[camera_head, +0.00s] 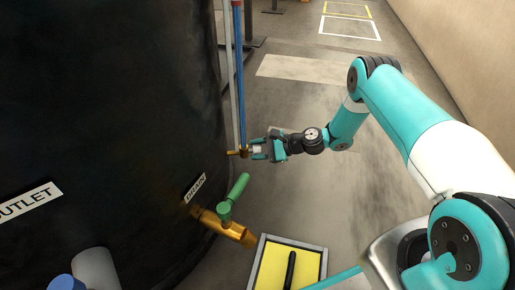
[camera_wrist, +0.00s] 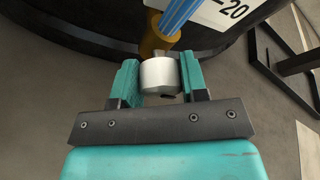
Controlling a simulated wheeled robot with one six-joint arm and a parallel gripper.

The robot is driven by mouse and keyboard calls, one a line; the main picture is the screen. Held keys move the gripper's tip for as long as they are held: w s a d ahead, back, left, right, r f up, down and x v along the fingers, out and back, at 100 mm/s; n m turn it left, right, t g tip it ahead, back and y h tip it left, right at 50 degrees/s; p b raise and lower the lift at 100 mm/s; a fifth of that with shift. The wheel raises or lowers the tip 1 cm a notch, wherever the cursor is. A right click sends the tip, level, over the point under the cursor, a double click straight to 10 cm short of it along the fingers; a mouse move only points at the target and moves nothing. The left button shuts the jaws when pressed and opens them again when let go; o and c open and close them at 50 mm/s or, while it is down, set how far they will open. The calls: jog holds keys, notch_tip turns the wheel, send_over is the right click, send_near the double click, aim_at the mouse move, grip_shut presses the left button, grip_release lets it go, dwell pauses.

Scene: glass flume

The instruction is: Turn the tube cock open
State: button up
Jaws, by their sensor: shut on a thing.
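The tube cock (camera_head: 243,152) is a small brass fitting on the side of the dark tank, at the foot of a blue sight tube (camera_head: 239,75). My gripper (camera_head: 259,150) is at the cock. In the wrist view my gripper (camera_wrist: 160,83) has its two teal fingers shut on a pale round knob (camera_wrist: 160,75), the cock's handle. The brass body (camera_wrist: 155,38) and the blue tube (camera_wrist: 178,17) show just beyond the knob. The fingers hide the sides of the knob, and I cannot tell how far it is turned.
Below is a brass drain valve (camera_head: 228,228) with a green handle (camera_head: 234,197), near the DRAIN label (camera_head: 195,187). The tank wall (camera_head: 110,110) fills the left. Open floor lies right of the gripper.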

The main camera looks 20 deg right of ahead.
jog(key=o, duration=0.9)
jog(key=shift+s+d+r+p, duration=0.15)
jog(key=shift+d+r+p, duration=0.1)
jog(key=shift+d+p, duration=0.15)
jog(key=p+v, duration=0.7)
jog(key=v, duration=0.9)
jog(key=shift+s+d+p, duration=0.2)
jog(key=shift+p, duration=0.15)
jog(key=shift+f, duration=0.1)
